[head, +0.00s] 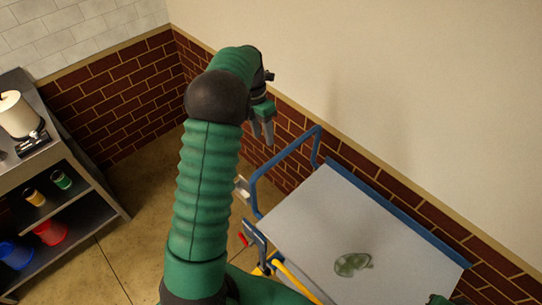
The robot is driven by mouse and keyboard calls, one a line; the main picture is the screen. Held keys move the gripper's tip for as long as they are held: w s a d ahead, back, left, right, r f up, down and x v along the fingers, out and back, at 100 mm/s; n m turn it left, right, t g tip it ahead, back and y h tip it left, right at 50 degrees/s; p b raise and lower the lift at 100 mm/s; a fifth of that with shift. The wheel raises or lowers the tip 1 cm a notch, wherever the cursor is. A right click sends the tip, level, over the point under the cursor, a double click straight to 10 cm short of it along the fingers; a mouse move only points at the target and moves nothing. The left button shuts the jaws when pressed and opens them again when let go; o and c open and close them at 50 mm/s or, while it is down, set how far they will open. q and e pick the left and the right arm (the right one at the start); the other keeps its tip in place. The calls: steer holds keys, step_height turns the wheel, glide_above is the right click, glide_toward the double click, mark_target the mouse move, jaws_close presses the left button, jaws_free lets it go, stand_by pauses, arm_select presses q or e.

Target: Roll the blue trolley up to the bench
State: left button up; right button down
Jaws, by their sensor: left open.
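The blue trolley (330,235) stands at the lower right, with a pale grey top, a blue rim and a blue tubular handle (284,160) rising at its far left end. Its long far side is close to the wall. My left gripper (262,132) is open and empty, pointing down, and appears above and left of the handle in the head view; I see no contact. My left arm covers part of the floor left of the trolley. A grey bench (45,155) with shelves stands at the left edge, partly cut off. My right gripper is out of view.
A green see-through object (352,264) rests on the trolley top. Blue, yellow and red parts (257,243) show at its near left corner. The bench holds a white roll (18,115) and, below, coloured containers (50,232). Floor (125,240) between bench and arm is clear.

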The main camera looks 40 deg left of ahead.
arm_select(q)
steer(key=p, duration=0.1)
glide_above(270, 161)
steer(key=f, duration=0.7)
steer(key=shift+a+f, duration=0.2)
steer(key=shift+f, duration=0.1)
step_height(270, 161, down, 5)
steer(key=shift+a+r+p, duration=0.1)
steer(key=shift+a+p, duration=0.05)
steer(key=shift+p, duration=0.25)
steer(key=shift+s+f, duration=0.1)
steer(key=shift+f, duration=0.1)
steer(key=shift+s, duration=0.1)
steer(key=shift+d, duration=0.5)
steer(key=shift+c, duration=1)
steer(key=shift+w, duration=0.25)
steer(key=c, duration=0.5)
steer(key=shift+c, duration=1.1)
steer(key=shift+s+a, duration=0.1)
steer(key=shift+a, duration=0.15)
jaws_close()
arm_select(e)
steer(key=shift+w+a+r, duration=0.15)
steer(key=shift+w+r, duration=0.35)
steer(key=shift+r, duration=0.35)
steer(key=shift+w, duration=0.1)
